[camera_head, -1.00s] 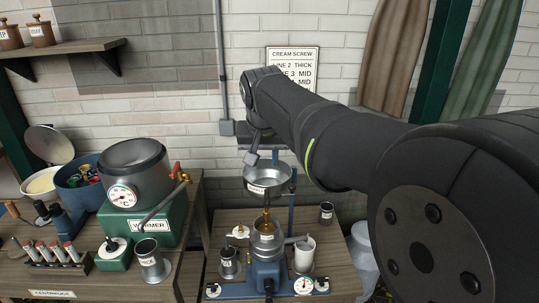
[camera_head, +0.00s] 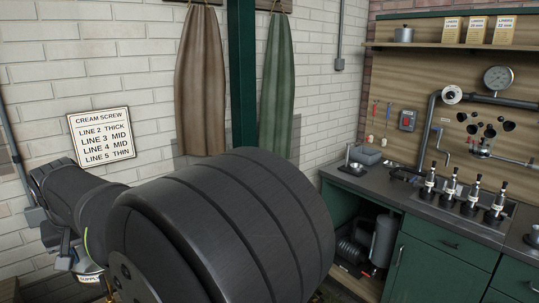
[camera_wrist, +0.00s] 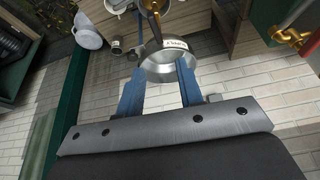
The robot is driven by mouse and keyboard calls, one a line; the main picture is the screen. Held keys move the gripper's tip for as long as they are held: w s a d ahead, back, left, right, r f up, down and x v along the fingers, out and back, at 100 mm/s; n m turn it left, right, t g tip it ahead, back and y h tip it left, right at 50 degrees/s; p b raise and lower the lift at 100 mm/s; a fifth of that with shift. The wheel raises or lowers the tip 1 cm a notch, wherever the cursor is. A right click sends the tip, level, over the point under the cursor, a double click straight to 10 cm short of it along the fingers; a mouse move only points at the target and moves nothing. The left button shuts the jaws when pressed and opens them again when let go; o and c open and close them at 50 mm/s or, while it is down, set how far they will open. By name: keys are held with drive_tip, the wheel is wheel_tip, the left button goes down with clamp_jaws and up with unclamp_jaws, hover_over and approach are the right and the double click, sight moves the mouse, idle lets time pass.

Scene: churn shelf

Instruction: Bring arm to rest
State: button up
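My gripper (camera_wrist: 160,76) shows in the wrist view with its two blue-grey fingers apart. Nothing is visibly clamped between them. The metal supply pan (camera_wrist: 165,66), with a white label, lies beyond the fingertips in that view. I cannot tell whether they touch it. In the head view my gripper (camera_head: 74,264) is at the lower left, at the end of my bent dark arm, just above the supply pan's label (camera_head: 90,278). My arm hides most of the pan and the bench there.
A cream screw sign (camera_head: 100,136) hangs on the brick wall behind my arm. Brown (camera_head: 200,85) and green (camera_head: 277,80) aprons hang near a green post (camera_head: 242,70). A green counter (camera_head: 440,262) with several tap handles stands at the right. A brass tap (camera_wrist: 292,35) shows in the wrist view.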

drive_tip(key=x, duration=1.3)
drive_tip(key=shift+w+a+f, duration=0.15)
drive_tip(key=shift+w+f, duration=0.1)
drive_tip(key=v, duration=1.8)
drive_tip(key=x, duration=1.8)
drive_tip(key=shift+f, duration=0.1)
drive_tip(key=shift+n, duration=0.3)
drive_tip(key=v, duration=1.7)
drive_tip(key=n+g+h, duration=0.3)
drive_tip(key=n, duration=0.2)
approach(101, 280)
wheel_tip(101, 280, down, 7)
drive_tip(key=d, duration=0.1)
drive_tip(key=shift+w, duration=0.3)
